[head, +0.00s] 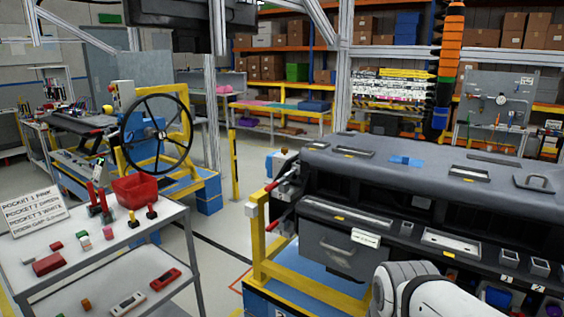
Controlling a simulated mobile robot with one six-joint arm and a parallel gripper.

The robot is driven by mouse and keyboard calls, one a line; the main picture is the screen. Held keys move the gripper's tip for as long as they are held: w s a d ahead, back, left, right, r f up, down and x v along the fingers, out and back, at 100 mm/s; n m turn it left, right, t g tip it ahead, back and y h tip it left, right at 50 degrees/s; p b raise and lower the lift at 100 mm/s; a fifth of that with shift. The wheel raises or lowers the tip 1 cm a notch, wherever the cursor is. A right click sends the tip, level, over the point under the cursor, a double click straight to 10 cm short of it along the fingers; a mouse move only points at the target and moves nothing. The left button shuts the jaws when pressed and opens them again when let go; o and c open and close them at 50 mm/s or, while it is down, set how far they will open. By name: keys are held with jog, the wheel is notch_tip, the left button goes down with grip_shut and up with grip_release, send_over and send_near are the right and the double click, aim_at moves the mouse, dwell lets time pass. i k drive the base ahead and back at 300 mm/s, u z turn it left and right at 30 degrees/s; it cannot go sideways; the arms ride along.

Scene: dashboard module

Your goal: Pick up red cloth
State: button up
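I cannot make out a clear red cloth. A dark red, flat block-like item (48,264) lies on the left cart's top shelf; it may be a folded cloth, but it is too small to tell. A red bin (135,189) stands at the back of the same shelf. A small blue patch (405,161), possibly a cloth, lies flat on the grey dashboard module (340,172). White links of my own arm show at the bottom right in front of the dashboard. My gripper is out of view.
The grey cart (180,222) carries several small coloured blocks, red-handled tools and a sign (33,212). A yellow frame (262,262) edges the dashboard stand. Open floor (210,255) lies between cart and dashboard. A black handwheel (157,133) stands behind the cart.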

aim_at(49, 263)
jog(key=u, duration=5.35)
jog(key=i, duration=0.05)
jog(key=z, duration=3.6)
